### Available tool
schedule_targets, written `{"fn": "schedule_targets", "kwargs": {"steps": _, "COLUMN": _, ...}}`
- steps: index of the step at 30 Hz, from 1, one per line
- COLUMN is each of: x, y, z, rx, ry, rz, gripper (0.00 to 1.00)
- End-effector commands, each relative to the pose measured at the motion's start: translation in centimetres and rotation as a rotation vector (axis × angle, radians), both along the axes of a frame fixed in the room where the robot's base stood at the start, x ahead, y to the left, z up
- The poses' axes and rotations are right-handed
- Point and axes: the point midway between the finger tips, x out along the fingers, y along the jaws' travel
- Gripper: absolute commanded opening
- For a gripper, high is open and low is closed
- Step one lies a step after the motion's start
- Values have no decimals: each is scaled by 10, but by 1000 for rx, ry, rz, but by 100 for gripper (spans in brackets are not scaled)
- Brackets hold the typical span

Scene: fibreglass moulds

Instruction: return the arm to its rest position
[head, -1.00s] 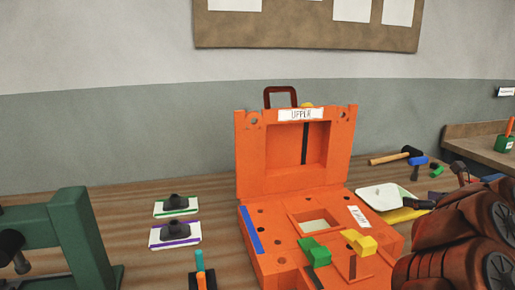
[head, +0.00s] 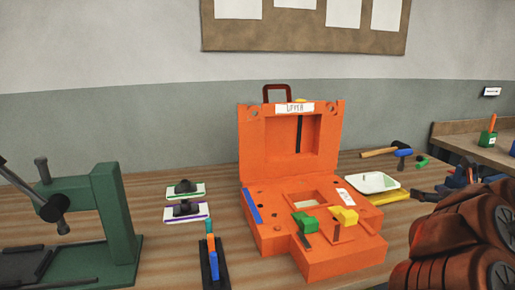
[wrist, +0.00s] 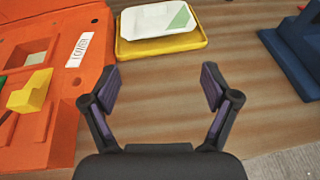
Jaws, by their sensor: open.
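My gripper (wrist: 160,88) is open in the wrist view, with nothing between its two fingers, above bare wooden bench top. Part of my arm (head: 455,240) shows at the right of the head view; the gripper's fingers cannot be made out there. The orange mould (head: 265,165) stands open on the bench with its lid upright and labelled "UPPER". In the wrist view its lower half (wrist: 90,22) lies left of my gripper. A yellow tray (wrist: 190,48) with a white dish (wrist: 135,22) lies beyond the fingertips.
A green press (head: 115,220) stands at the left. Two pads with dark handles, one green-edged (head: 197,192) and one purple-edged (head: 172,217), lie beside the mould. A hammer (head: 378,152) lies behind the tray. A dark blue object (wrist: 295,55) stands right of my gripper.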

Motion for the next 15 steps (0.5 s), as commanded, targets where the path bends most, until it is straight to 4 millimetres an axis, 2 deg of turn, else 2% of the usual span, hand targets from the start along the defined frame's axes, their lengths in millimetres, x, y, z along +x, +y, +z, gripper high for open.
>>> {"fn": "schedule_targets", "kwargs": {"steps": 8, "x": 9, "y": -12, "z": 38, "rx": 90, "ry": -76, "rz": -183, "gripper": 86}}
{"fn": "schedule_targets", "kwargs": {"steps": 15, "x": 3, "y": -31, "z": 83, "rx": 305, "ry": -206, "rz": -460, "gripper": 86}}
